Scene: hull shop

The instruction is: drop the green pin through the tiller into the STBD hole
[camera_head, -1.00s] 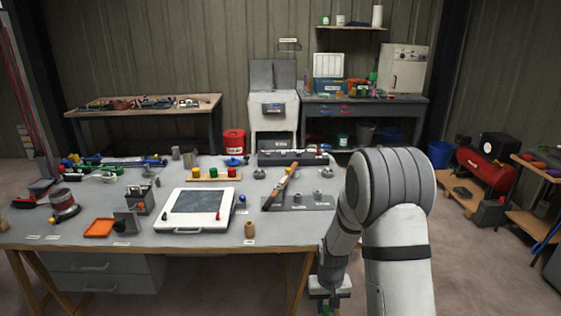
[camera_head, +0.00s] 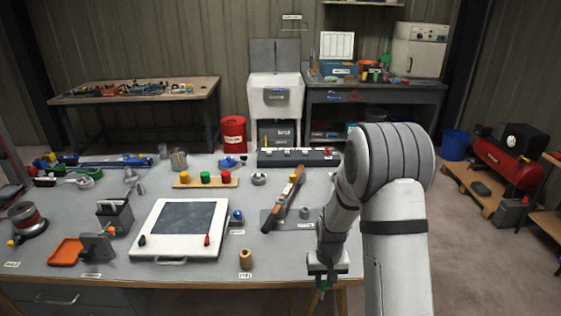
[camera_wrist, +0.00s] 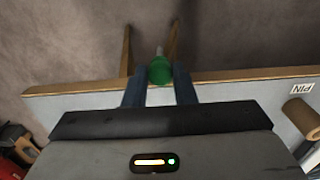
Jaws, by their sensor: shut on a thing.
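My gripper (camera_head: 325,281) hangs at the bench's front edge, right of the middle in the head view. It is shut on the green pin (camera_wrist: 159,70), whose round green head shows between the blue fingers in the wrist view. A grey shank shows past the head. I cannot make out the STBD hole or read the plate's small labels.
A wooden cylinder (camera_head: 246,259) stands near the front edge; the wrist view shows a PIN label (camera_wrist: 302,88) beside it. A white framed board (camera_head: 180,228) lies left. A rack of coloured knobs (camera_head: 206,181) and a dark strip (camera_head: 298,158) stand farther back.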

